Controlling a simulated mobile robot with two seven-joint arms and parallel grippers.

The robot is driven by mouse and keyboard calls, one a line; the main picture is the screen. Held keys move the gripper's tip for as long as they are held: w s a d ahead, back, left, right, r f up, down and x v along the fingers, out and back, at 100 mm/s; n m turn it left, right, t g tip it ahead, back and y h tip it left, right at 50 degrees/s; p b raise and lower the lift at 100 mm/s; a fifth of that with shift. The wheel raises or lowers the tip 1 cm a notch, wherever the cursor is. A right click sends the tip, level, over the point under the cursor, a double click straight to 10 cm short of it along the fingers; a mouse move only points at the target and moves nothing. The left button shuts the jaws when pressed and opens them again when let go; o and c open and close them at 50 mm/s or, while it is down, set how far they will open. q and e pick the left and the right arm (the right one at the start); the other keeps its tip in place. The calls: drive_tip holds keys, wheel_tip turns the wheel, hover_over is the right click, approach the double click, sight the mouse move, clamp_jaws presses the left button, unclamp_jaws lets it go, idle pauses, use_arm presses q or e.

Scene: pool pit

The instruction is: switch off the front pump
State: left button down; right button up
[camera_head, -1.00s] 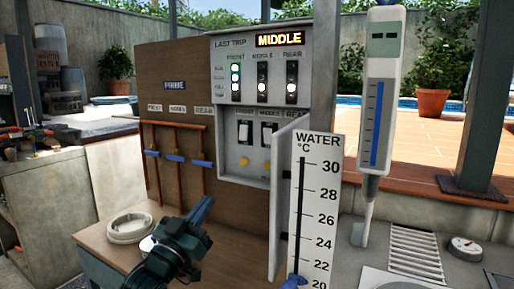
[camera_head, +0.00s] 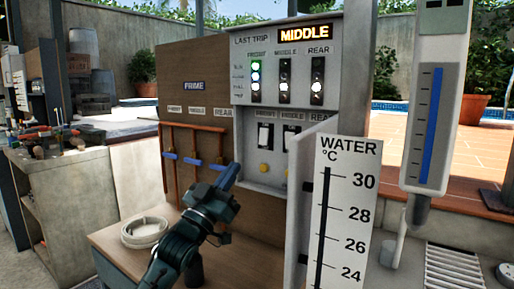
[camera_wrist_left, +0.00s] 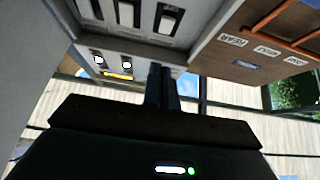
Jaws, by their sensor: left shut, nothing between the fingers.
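The pump panel (camera_head: 243,110) is a grey box with FRONT, MIDDLE and REAR columns. The front switch (camera_head: 265,135) is a white rocker on a dark plate; I cannot tell which way it is tipped. It also shows at the top of the wrist view (camera_wrist_left: 170,19). The front light column (camera_head: 256,75) shows green, bluish and white lamps. The middle switch (camera_head: 292,136) is beside it; the rear switch is mostly hidden by the open cover. My left gripper (camera_head: 229,176) is shut and empty, below and left of the front switch. My right gripper is out of view.
An open cover (camera_head: 300,190) and the water thermometer board (camera_head: 345,215) stand to the right. The prime board (camera_head: 195,105) with blue-handled pipes is to the left. A white ring (camera_head: 146,231) lies on the ledge. A yellow button (camera_head: 264,168) sits below the front switch.

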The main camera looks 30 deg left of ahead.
sight(265, 137)
use_arm(q)
drive_tip(key=x, duration=0.3)
drive_tip(key=f+x, duration=0.1)
drive_tip(key=x, duration=0.2)
drive_tip(key=w+p+x, duration=0.1)
drive_tip(key=x, duration=0.3)
drive_tip(key=shift+w+d+f, duration=0.1)
drive_tip(key=shift+w+f, duration=0.05)
drive_tip(key=shift+f, duration=0.25)
drive_tip(key=shift+w+d+f, duration=0.1)
drive_tip(key=shift+w+f, duration=0.05)
drive_tip(key=shift+w, duration=0.35)
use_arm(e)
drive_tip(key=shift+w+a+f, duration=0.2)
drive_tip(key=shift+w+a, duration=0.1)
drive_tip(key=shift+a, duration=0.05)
